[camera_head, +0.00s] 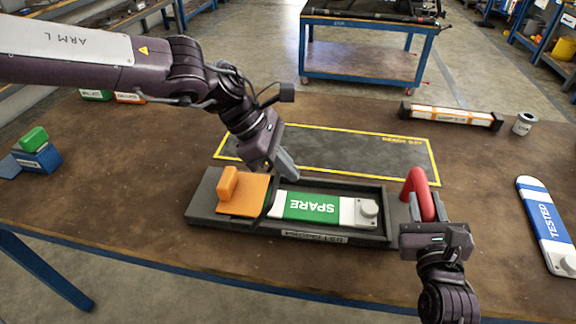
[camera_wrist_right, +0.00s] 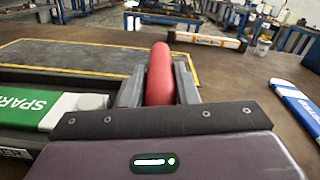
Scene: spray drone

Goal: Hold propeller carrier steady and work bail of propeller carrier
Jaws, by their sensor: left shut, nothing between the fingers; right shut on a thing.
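The propeller carrier (camera_head: 205,208) is a dark long tray on the table, with a green and white SPARE propeller (camera_head: 312,206) lying in it. An orange block with a raised grip (camera_head: 241,194) sits at its left end. A red arched handle (camera_head: 418,186) stands at its right end. My right gripper (camera_head: 424,222) is shut on the red handle, which also shows between the fingers in the right wrist view (camera_wrist_right: 160,75). My left gripper (camera_head: 286,166) is shut and empty, above the carrier's back edge near the orange block. A thin dark bar, perhaps the bail, crosses beside the block.
A yellow-edged dark mat (camera_head: 350,150) lies behind the carrier. A blue and white TESTED propeller (camera_head: 547,222) lies at the right. A long case (camera_head: 451,116) and a grey cup (camera_head: 524,123) stand at the back right. A green and blue block (camera_head: 37,152) is at the far left.

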